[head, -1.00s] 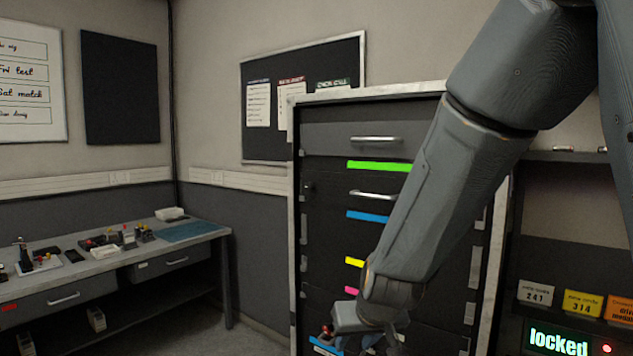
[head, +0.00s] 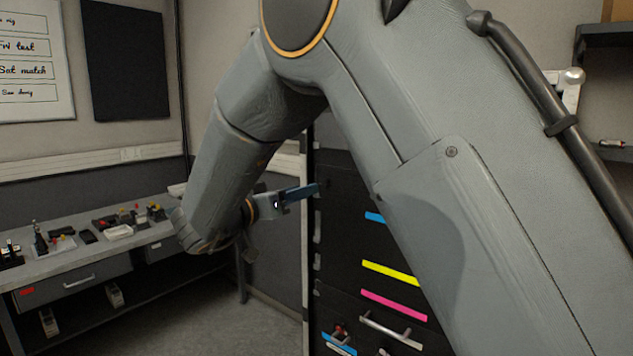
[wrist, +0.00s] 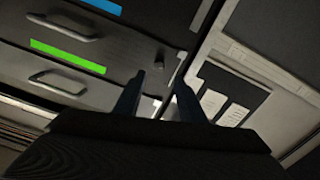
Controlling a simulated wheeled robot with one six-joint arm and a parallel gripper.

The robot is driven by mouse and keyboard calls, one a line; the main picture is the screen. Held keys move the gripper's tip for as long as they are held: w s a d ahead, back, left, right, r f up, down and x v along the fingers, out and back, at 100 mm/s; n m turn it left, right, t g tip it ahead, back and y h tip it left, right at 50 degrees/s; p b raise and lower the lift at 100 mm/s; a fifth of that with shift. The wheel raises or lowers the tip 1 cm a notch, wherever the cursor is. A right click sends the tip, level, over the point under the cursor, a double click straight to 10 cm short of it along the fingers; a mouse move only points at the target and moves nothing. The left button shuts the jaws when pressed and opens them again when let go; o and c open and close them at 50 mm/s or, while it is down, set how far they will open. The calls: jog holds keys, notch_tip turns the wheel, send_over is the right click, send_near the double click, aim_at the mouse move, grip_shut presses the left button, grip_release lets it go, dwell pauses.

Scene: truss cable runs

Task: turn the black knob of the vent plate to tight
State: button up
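A small dark knob (wrist: 157,68) shows in the wrist view on the edge of the black cabinet front, just beyond and between my fingertips. I cannot make out which way its mark points, nor the outline of a vent plate around it. My gripper (wrist: 158,88) is open, its two fingers apart with nothing between them, and no contact with the knob is visible. In the head view my gripper (head: 312,188) points right toward the cabinet's left edge. The knob is hidden in that view behind my arm and gripper.
The black cabinet (head: 335,240) has drawers with blue, yellow and pink strips. The wrist view, upside down, shows drawer handles (wrist: 60,82) and a notice board (wrist: 225,100). A workbench (head: 65,265) with small parts stands at left. Floor between is clear.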

aim_at(323, 184)
jog(key=p+x, duration=0.2)
jog(key=x, duration=0.5)
jog(key=shift+d, duration=0.1)
jog(key=shift+c, duration=0.3)
grip_shut()
